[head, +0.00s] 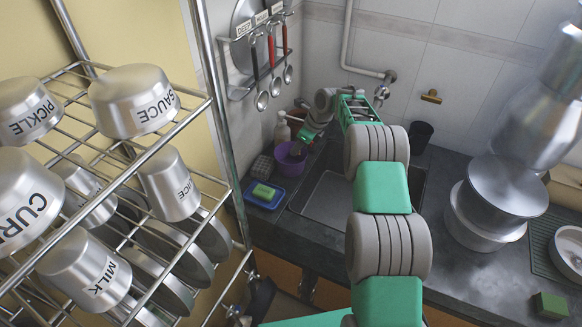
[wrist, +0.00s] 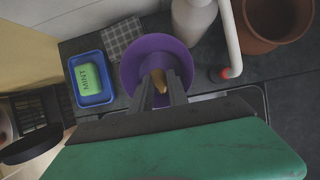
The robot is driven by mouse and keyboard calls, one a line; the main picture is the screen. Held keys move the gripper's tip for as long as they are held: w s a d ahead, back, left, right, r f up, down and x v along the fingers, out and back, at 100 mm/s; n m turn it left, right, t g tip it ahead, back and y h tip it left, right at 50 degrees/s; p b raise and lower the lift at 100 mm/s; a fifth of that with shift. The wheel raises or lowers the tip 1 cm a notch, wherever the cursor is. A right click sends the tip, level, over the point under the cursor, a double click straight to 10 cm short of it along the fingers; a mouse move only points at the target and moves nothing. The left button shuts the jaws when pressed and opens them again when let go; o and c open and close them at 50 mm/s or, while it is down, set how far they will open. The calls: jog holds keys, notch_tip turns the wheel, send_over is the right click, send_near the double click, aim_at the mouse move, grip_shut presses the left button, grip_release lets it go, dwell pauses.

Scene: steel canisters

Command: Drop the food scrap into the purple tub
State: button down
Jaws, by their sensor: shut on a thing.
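The purple tub (head: 287,158) stands on the dark counter at the left end of the sink in the head view. In the wrist view the tub (wrist: 133,66) lies beyond my gripper, with its open mouth toward the camera. My gripper (wrist: 162,77) is shut on the food scrap (wrist: 159,88), a small tan-brown piece between the fingertips. The fingertips and scrap overlap the tub's opening in the wrist view. In the head view my gripper (head: 303,142) is at the tub's upper right, and the scrap is too small to tell there. The scrap's height over the tub is unclear.
A white bottle (wrist: 194,18), a brown pot (wrist: 272,22) and a grey checked cloth (wrist: 123,37) are close by. A wire rack (head: 215,150) of steel canisters stands left.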

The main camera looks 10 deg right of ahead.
jog(key=shift+r, duration=0.1)
jog(key=c, duration=1.2)
grip_release()
jog(key=v, duration=0.7)
jog(key=shift+r+b, duration=0.3)
jog(key=shift+r, duration=0.05)
jog(key=shift+d, duration=0.1)
